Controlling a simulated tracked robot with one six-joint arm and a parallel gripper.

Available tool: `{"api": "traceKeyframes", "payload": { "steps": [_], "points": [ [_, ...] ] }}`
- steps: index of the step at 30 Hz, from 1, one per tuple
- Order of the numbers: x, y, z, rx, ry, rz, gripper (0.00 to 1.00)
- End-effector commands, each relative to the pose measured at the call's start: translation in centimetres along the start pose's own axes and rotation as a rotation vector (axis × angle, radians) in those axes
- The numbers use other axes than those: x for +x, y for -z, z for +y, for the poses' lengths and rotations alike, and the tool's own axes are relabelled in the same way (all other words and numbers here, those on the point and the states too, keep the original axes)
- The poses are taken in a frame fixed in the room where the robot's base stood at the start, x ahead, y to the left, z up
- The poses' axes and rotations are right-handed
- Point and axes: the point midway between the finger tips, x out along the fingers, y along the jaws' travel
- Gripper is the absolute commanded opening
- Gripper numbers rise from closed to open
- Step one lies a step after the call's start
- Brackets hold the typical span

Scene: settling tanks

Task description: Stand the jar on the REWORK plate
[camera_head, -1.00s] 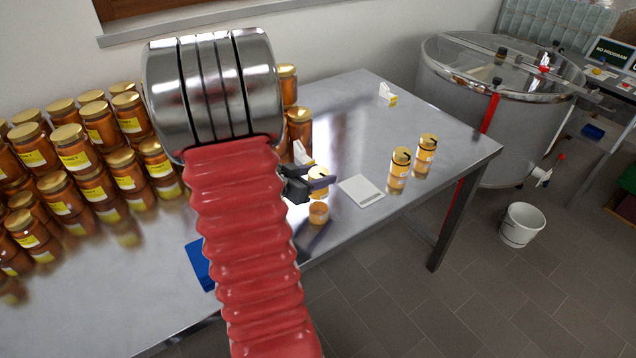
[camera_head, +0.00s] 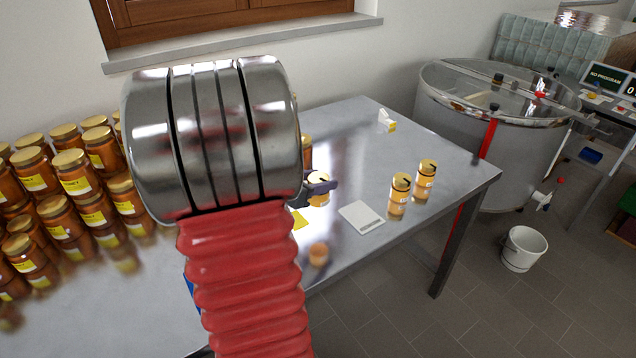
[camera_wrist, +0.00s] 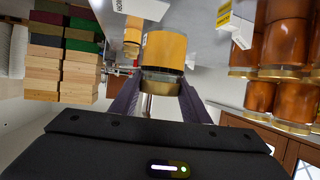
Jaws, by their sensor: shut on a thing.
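A small amber jar with a gold lid (camera_head: 319,196) is between the dark fingers of my gripper (camera_head: 318,182). The wrist view shows the jar (camera_wrist: 165,50) with my gripper (camera_wrist: 158,95) shut on it near the lid. The jar looks upright and hangs above the table, with its blurred reflection below it. A blue plate (camera_head: 189,291) shows only as a sliver behind my arm. I cannot read REWORK on either plate.
A white square scale-like thing (camera_head: 361,217) lies right of the jar on the steel table (camera_head: 345,135). Two jars (camera_head: 400,190) stand farther right. A small yellow-white sign (camera_head: 387,120) is at the back. Many stacked honey jars (camera_head: 70,195) fill the left side.

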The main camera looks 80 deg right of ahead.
Motion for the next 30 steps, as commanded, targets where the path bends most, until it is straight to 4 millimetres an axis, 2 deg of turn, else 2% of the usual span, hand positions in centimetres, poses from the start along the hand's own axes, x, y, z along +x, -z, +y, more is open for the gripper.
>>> {"api": "traceKeyframes", "payload": {
  "steps": [8, 11, 14, 20, 24, 30],
  "points": [
    [-0.2, 0.0, -0.4, -0.004, 0.011, 0.001, 0.08],
    [-0.9, -0.1, -1.7, -0.018, 0.047, 0.001, 0.08],
    [-2.2, -0.4, -4.1, -0.047, 0.117, 0.002, 0.08],
    [-7.2, -1.9, -10.9, -0.135, 0.329, 0.001, 0.08],
    [-11.6, -3.5, -15.3, -0.202, 0.487, 0.002, 0.08],
    [-18.8, -6.5, -20.5, -0.293, 0.707, 0.001, 0.08]
  ]
}}
